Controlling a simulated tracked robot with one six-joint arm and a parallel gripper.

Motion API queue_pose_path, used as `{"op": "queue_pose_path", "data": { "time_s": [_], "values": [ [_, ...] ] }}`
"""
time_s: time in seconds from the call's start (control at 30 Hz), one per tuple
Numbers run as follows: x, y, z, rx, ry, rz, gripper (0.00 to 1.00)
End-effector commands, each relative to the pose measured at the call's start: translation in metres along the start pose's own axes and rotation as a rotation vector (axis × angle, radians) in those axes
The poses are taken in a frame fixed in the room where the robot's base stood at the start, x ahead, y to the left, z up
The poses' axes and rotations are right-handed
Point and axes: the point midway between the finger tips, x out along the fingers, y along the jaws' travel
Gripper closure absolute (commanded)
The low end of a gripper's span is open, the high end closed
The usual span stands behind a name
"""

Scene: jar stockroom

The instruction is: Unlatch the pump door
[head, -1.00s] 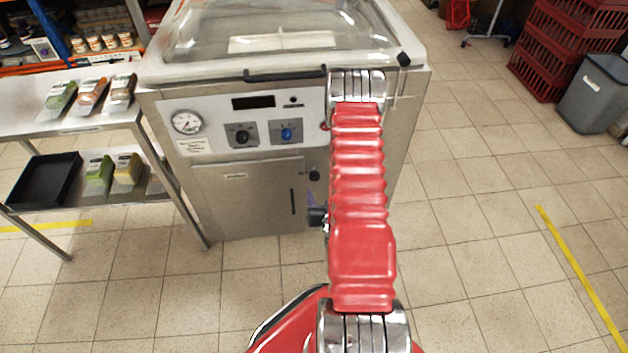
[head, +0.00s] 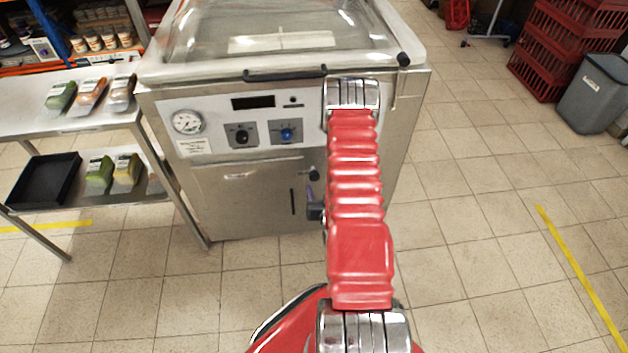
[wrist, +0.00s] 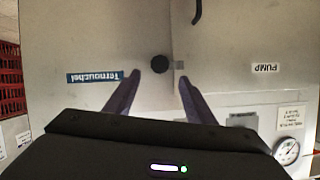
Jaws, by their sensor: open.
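The pump door (head: 245,200) is the flat metal panel on the front of the steel machine, and it looks closed. Its black round latch knob (head: 314,173) sits near the door's right edge, partly beside my arm. In the wrist view, which is upside down, the knob (wrist: 160,64) shows between and just beyond my two purple fingertips, with a small grey plate at its right. My gripper (wrist: 159,78) is open and empty. I cannot tell whether the fingers reach around the knob. The PUMP label (wrist: 265,68) is on the door.
The control panel (head: 245,125) with gauge and dials is above the door. A dark vertical handle (head: 292,201) is on the door. A steel shelf table (head: 60,105) with packed food stands left. Red crates (head: 560,50) and a grey bin (head: 592,95) are right; floor between is clear.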

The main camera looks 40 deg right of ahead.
Motion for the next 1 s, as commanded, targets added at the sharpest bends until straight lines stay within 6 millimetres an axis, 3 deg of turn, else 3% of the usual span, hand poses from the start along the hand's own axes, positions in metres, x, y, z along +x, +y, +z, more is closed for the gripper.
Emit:
{"op": "queue_pose_path", "data": {
  "time_s": [0.4,0.6,1.0],
  "values": [
    [0.062,-0.001,0.0,0.0,0.001,-0.001,0.5],
    [0.083,-0.001,0.0,-0.001,0.001,-0.002,0.5],
    [0.09,-0.001,0.0,0.0,-0.001,-0.001,0.5]
  ]
}}
